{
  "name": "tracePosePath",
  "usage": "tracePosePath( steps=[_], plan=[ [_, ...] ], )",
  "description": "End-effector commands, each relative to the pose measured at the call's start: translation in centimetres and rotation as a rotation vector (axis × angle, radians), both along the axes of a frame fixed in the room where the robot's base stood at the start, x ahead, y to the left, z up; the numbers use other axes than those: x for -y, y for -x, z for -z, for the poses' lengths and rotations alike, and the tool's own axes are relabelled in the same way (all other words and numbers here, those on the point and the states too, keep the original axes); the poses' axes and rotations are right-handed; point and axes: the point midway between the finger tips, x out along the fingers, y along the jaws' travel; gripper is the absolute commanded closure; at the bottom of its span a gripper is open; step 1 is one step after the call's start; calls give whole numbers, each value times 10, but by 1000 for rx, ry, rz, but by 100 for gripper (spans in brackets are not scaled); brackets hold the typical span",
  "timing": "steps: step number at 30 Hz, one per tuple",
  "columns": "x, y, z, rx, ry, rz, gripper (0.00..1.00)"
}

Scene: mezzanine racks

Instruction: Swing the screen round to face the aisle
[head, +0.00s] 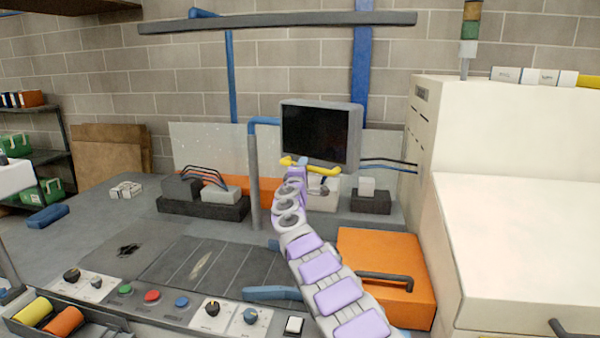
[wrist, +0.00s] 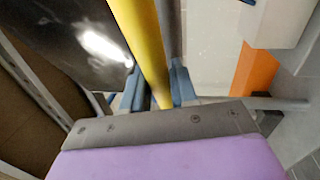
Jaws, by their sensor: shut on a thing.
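My arm reaches up from the front, and my gripper (head: 302,164) is at that handle. In the wrist view, the blue fingers of my gripper (wrist: 154,88) are shut around the yellow handle (wrist: 143,40). The dark glossy screen (wrist: 60,35) fills the upper left there.
An orange box with a dark handle (head: 382,262) sits right of my arm, beside a large cream cabinet (head: 500,220). A control panel with knobs and buttons (head: 180,298) lies in front. Dark blocks with cables (head: 203,205) stand left of the post. A grey beam (head: 280,22) hangs above.

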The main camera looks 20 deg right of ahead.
Motion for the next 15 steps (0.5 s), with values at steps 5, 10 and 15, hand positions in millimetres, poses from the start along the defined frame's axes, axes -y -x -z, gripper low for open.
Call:
tracePosePath(
  steps=[5,10,15],
  plan=[
    [3,-6,3,-4,-3,-15,100],
    [5,-7,4,-6,-2,-17,100],
    [5,-7,4,-6,-2,-17,100]
  ],
)
